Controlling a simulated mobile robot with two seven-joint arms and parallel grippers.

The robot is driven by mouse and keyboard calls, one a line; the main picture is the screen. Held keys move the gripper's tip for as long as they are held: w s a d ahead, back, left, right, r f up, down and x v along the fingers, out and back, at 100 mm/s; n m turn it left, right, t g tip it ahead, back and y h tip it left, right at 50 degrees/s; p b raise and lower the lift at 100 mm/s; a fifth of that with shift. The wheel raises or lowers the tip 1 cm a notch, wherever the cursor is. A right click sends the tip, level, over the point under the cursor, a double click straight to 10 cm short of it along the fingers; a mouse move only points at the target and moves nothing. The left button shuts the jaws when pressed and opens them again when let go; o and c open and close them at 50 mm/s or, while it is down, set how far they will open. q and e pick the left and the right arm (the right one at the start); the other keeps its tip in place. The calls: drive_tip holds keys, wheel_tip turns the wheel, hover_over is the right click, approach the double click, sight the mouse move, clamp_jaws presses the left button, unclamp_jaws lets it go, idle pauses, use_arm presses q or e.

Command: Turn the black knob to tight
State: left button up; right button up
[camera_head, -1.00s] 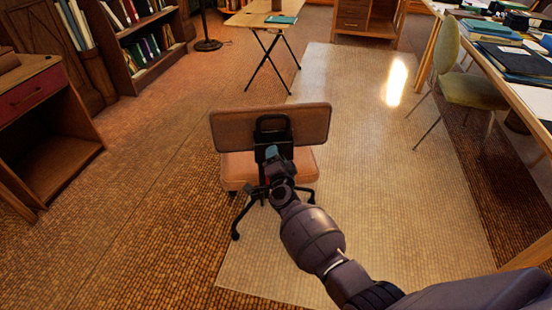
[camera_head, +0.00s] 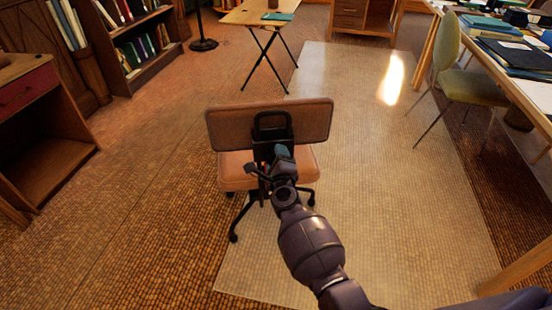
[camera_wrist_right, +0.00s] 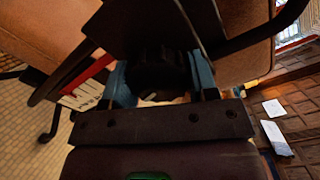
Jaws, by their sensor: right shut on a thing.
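The black knob (camera_wrist_right: 158,72) shows in the right wrist view, round and ribbed, with a small pale mark at its lower edge. It sits at the back of a swivel chair (camera_head: 268,122) with a brown backrest and a black bracket. My right gripper (camera_wrist_right: 162,80) has its blue fingers on either side of the knob, shut on it. In the head view the right gripper (camera_head: 280,156) is behind the chair, at the bracket, and the knob is hidden there. A red and white label (camera_wrist_right: 82,92) is left of the knob; its lettering is unreadable. My left gripper is not in view.
A pale floor mat (camera_head: 390,200) lies under and right of the chair. A folding table (camera_head: 258,18) stands beyond it. A green chair (camera_head: 466,85) and a long desk (camera_head: 530,98) are at right. A red-drawered desk (camera_head: 30,95) is at left.

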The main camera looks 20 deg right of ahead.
drive_tip(key=shift+m, duration=0.9)
drive_tip(key=shift+m+b, duration=0.3)
drive_tip(key=shift+m, duration=0.3)
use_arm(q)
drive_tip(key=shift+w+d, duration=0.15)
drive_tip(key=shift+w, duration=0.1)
use_arm(e)
drive_tip(key=shift+w+r+m, duration=0.1)
drive_tip(key=shift+m, duration=0.4)
drive_tip(key=shift+r, duration=0.1)
drive_tip(key=o, duration=0.9)
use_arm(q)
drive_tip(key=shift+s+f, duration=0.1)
